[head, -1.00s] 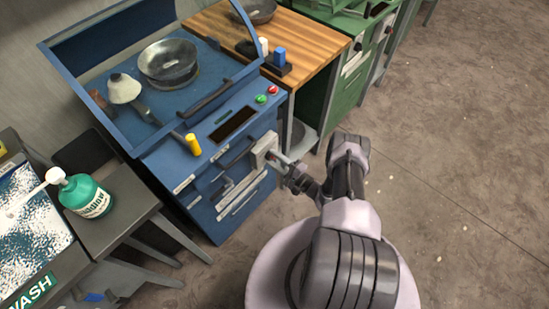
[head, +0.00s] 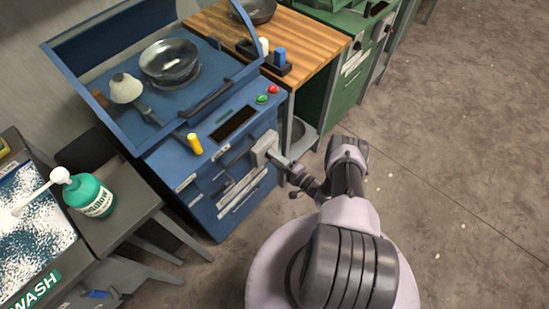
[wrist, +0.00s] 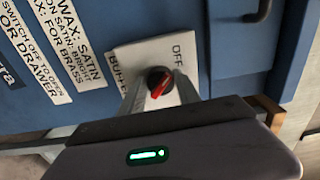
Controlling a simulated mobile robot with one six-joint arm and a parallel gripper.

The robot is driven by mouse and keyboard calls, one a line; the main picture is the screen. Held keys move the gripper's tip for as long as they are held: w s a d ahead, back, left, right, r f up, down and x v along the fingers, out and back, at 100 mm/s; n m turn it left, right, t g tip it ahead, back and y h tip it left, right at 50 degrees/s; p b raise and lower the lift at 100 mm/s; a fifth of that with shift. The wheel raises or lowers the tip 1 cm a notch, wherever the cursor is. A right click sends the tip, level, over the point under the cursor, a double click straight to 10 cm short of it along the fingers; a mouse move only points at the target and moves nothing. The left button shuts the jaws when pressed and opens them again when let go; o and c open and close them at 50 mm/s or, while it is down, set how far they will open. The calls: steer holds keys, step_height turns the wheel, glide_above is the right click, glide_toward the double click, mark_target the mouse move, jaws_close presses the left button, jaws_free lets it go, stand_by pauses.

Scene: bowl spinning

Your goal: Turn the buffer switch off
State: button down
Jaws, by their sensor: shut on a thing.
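The buffer switch is a round black knob with a red pointer (wrist: 161,85) on a pale plate (wrist: 125,58) on the blue cabinet's front. The plate reads OFF at upper right and BUFF, partly hidden, at left. The red pointer slants from lower left to upper right. My gripper (wrist: 159,83) is shut on the knob, one finger on each side. In the head view the switch plate (head: 261,150) shows at the cabinet's right front, with my gripper (head: 272,157) against it; the knob is hidden there.
The blue cabinet (head: 170,165) carries a hooded tray with a bowl (head: 170,62), and a yellow cylinder (head: 194,144). A green bottle (head: 92,196) stands on a bench at left. A wooden table (head: 315,40) adjoins at right. The floor at right is clear.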

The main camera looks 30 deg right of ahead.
steer(key=c, duration=0.9)
jaws_free()
steer(key=shift+s, duration=0.1)
steer(key=p+v, duration=0.2)
steer(key=v, duration=1.5)
steer(key=shift+s, duration=0.1)
